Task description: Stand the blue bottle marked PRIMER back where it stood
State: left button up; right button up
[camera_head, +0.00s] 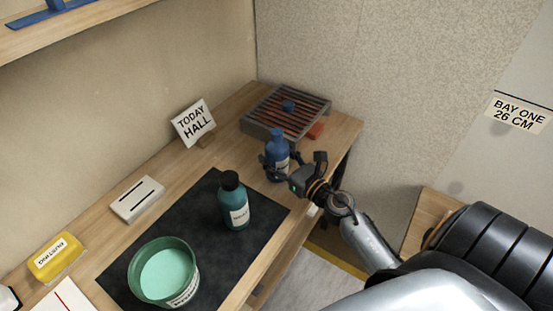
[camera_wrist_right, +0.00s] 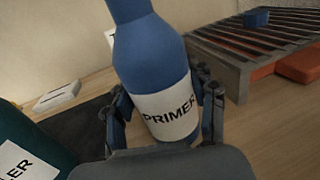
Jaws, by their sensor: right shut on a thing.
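The blue bottle (camera_head: 277,148) is upright near the bench's right end, in front of the slatted rack. In the right wrist view the bottle (camera_wrist_right: 150,60) shows a white label reading PRIMER, and its top is cut off. My right gripper (camera_head: 280,164) is shut on the bottle, with one finger on each side; the right wrist view shows the same gripper (camera_wrist_right: 165,108) around the label. The bottle's base is hidden, so I cannot tell whether it touches the bench. My left gripper is not in view.
A teal bottle (camera_head: 232,190) with a black cap and a green tub (camera_head: 139,277) stand on the dark mat (camera_head: 185,215). The slatted rack (camera_head: 262,128) holds a small blue object (camera_head: 288,106); an orange block (camera_head: 316,130) is beside it. A TODAY HALL sign (camera_head: 193,123) stands behind.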

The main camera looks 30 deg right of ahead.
jog(key=shift+f, duration=0.1)
jog(key=o, duration=1.4)
jog(key=shift+s, duration=0.1)
jog(key=s+b, duration=0.1)
jog(key=s, duration=0.2)
jog(key=s+d+b, duration=0.1)
jog(key=s, duration=0.3)
jog(key=s+b, duration=0.1)
jog(key=s, duration=0.2)
jog(key=shift+s+d+b, duration=0.25)
jog(key=shift+s+b, duration=0.1)
jog(key=shift+b, duration=0.05)
jog(key=shift+s+r, duration=0.2)
jog(key=shift+s, duration=0.3)
